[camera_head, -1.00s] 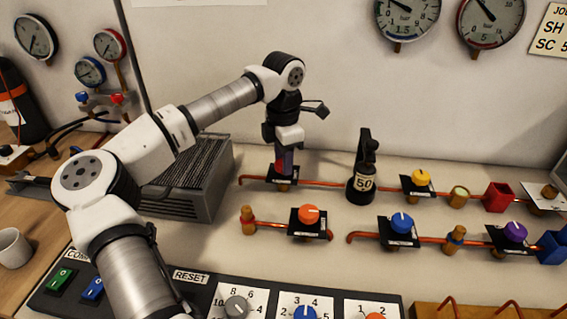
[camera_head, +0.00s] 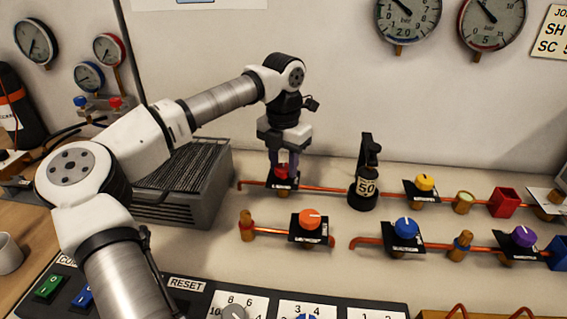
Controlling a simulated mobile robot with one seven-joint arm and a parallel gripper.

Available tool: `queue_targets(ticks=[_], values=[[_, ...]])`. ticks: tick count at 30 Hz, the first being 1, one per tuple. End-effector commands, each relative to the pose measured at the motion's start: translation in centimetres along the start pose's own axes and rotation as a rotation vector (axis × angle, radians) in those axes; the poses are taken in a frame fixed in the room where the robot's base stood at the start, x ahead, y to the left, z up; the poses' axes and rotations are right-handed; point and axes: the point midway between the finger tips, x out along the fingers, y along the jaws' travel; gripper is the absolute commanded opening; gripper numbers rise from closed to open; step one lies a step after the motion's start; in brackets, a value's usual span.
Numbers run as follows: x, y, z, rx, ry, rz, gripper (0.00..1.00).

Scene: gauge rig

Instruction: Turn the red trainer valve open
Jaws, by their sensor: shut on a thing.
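My gripper (camera_head: 283,164) points down over the valve from above and is shut on the red knob. The knob's pointer mark is hidden, so I cannot tell its angle.
A grey ribbed box (camera_head: 190,185) is close on the left. Orange (camera_head: 310,219), blue (camera_head: 406,227), yellow (camera_head: 425,183) and purple (camera_head: 523,236) knobs sit on nearby pipes.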

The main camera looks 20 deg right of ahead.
Motion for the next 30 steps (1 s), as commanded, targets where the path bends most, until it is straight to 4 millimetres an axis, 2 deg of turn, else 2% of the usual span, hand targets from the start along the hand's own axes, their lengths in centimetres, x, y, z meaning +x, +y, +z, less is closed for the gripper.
queue_targets(ticks=[12,13,17,18,26,30], values=[[-0.1,0.1,0.0,-0.009,-0.001,0.000,0.13],[-0.1,0.1,0.0,-0.009,-0.001,0.000,0.38],[-0.1,0.0,0.0,-0.008,-0.001,0.000,0.56],[0.0,0.0,0.0,-0.007,-0.001,0.000,0.58],[-0.1,0.0,0.0,-0.006,0.000,0.000,0.58],[-1.1,0.0,0.0,-0.007,-0.001,0.002,0.58]])
